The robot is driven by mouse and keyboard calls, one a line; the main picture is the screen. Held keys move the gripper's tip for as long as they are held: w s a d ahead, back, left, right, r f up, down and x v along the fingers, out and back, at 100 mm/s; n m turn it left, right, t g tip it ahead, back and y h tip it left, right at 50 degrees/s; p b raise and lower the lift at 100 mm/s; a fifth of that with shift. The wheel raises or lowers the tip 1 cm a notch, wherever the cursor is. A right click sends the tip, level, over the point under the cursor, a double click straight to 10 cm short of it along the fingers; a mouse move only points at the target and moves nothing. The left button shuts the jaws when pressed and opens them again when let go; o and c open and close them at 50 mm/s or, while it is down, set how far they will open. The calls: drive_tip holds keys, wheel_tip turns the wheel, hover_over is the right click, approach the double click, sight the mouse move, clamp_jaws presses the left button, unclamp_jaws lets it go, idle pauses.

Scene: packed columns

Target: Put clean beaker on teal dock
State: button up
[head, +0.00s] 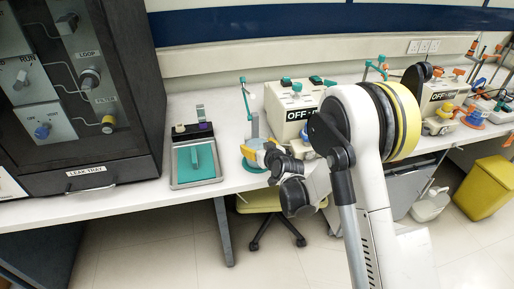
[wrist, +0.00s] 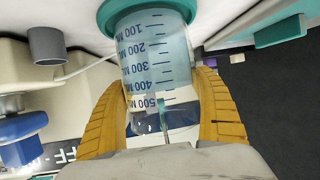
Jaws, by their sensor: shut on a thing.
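A clear beaker with dark blue volume marks (wrist: 155,50) stands between the orange fingers of my gripper (wrist: 165,110) in the wrist view. The fingers are shut on its sides, and its far end meets a round teal base (wrist: 105,15). In the head view my gripper (head: 268,150) is at the bench front, beside a teal round base (head: 250,165); the arm partly hides this spot. I cannot tell whether the base is lifted off the bench. The teal dock (head: 196,160) is a flat pad in a grey tray, left of my gripper, with nothing on it.
A dark cabinet labelled LEAK TRAY (head: 85,172) stands left of the dock. A beige device marked OFF (head: 290,112) stands behind my gripper. More equipment crowds the bench at right. A yellow bin (head: 482,188) stands on the floor. Some bench between dock and gripper is bare.

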drive_tip(key=o, duration=1)
drive_tip(key=shift+f, duration=0.15)
drive_tip(key=o, duration=0.4)
drive_tip(key=shift+o, duration=0.2)
